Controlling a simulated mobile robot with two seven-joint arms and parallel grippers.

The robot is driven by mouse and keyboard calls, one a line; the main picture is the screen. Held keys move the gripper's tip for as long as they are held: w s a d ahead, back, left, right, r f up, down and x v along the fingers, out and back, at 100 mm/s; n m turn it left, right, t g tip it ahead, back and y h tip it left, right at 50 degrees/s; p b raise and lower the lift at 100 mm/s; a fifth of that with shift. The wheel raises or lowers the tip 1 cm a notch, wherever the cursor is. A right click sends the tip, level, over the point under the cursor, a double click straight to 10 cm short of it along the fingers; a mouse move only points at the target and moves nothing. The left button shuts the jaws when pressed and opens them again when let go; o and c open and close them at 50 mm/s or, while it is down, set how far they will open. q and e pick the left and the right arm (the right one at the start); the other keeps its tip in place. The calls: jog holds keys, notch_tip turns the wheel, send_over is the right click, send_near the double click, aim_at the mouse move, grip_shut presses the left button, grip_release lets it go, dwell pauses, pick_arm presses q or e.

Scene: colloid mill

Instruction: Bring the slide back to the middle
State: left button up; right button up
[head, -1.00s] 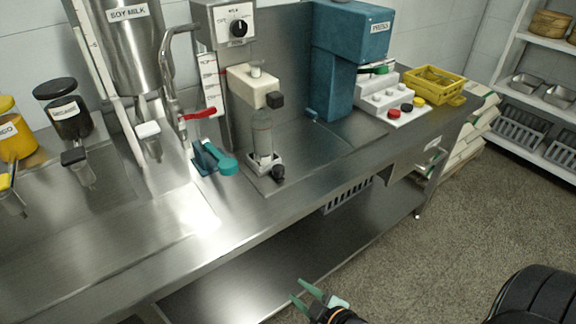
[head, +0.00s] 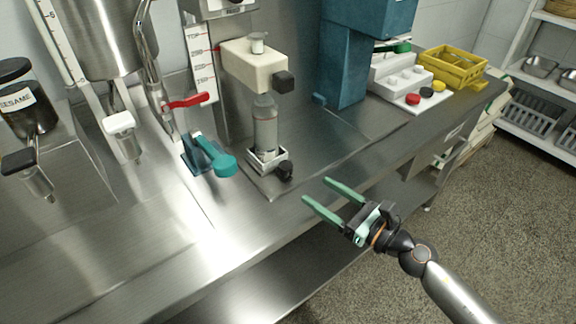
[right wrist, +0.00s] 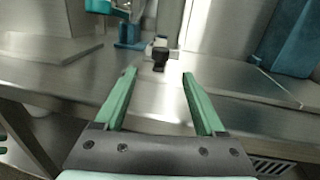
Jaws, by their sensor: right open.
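A small white slide tray (head: 267,161) with a black knob (head: 284,170) on its front stands on the steel counter and holds a clear grey bottle (head: 265,122). Just above the bottle is a cream block (head: 255,66) with its own black knob (head: 284,82). My right gripper (head: 316,190) is open and empty, to the right of the tray and in front of it, apart from the knob. In the right wrist view a black knob (right wrist: 160,53) shows beyond and between the green fingertips (right wrist: 158,73). My left gripper is out of view.
A teal lever (head: 213,158) and a red handle (head: 186,101) are left of the tray. A blue press (head: 343,70), a white button panel (head: 398,82) and a yellow crate (head: 452,68) stand to the right. The counter (head: 235,225) is bare in front.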

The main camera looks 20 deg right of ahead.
aim_at(291, 172)
jog(key=p+x, duration=0.2)
jog(key=x, duration=0.7)
jog(key=shift+w+a, duration=0.15)
jog(key=shift+w, duration=0.2)
jog(key=shift+w+a, duration=0.35)
jog(key=shift+w, duration=0.2)
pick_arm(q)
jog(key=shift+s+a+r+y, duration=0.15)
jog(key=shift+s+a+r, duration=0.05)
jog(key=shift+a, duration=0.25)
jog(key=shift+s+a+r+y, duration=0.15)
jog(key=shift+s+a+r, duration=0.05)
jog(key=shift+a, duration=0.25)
pick_arm(e)
jog(key=shift+c, duration=0.2)
jog(key=c, duration=0.3)
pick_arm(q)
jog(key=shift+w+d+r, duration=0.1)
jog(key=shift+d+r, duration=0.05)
pick_arm(e)
grip_shut()
jog(key=shift+f, duration=0.1)
